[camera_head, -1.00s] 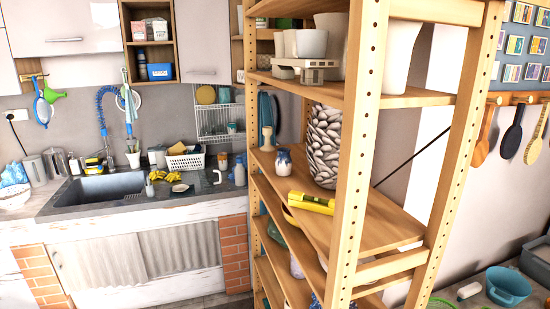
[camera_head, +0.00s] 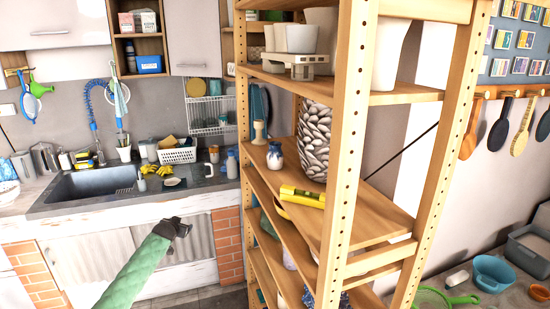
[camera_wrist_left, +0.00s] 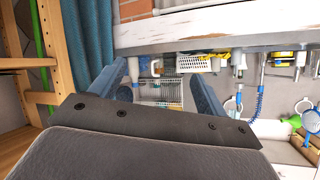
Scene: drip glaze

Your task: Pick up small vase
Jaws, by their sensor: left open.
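A small blue and white vase (camera_head: 275,156) stands upright on the middle shelf of the wooden rack, left of a large leaf-patterned vase (camera_head: 314,140). My left gripper (camera_head: 184,227) is in front of the sink counter, left of the rack and lower than the vase, apart from both. In the left wrist view, its two fingers (camera_wrist_left: 162,75) are spread with nothing between them. The small vase cannot be made out in that view, where the room appears upside down. My right gripper is not in view.
The rack's front post (camera_head: 345,150) stands right of the vases. A yellow level (camera_head: 302,196) lies on the same shelf, and a cream bottle-like piece (camera_head: 259,132) stands behind the small vase. White pots (camera_head: 300,38) stand on the shelf above. Space left of the rack is free.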

